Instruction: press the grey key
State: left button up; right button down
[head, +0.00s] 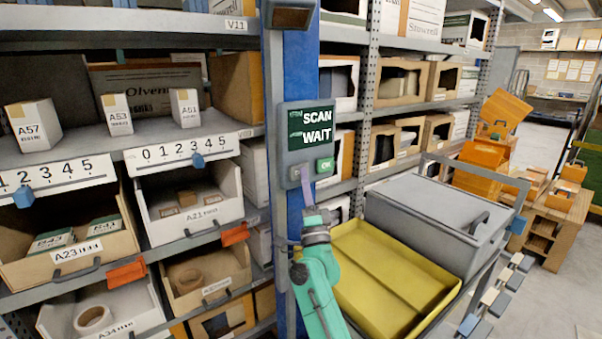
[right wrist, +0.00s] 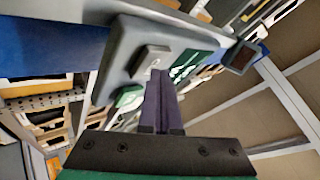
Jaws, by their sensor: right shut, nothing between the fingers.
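The grey key (head: 295,173) is on the lower left of a grey panel (head: 284,137) on a blue post. It also shows as a raised grey block in the right wrist view (right wrist: 148,57). A green OK key (head: 325,165) is beside it on the right. My right gripper (head: 305,172) is shut and empty, pointing up at the panel. In the right wrist view its fingertips (right wrist: 156,73) overlap the edge of the grey key. I cannot tell whether they touch it. My left gripper is not in view.
The panel's screen (head: 311,127) reads SCAN and WAIT. Racks with bins and boxes stand on both sides of the blue post (head: 292,80). A yellow tray (head: 390,270) and a grey lidded box (head: 430,222) are to the right of my right arm.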

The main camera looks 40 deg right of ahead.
jog(key=shift+s, duration=0.75)
jog(key=shift+s, duration=0.1)
jog(key=s+p, duration=0.1)
jog(key=s, duration=0.3)
jog(key=shift+s+a, duration=0.1)
jog(key=shift+s, duration=0.3)
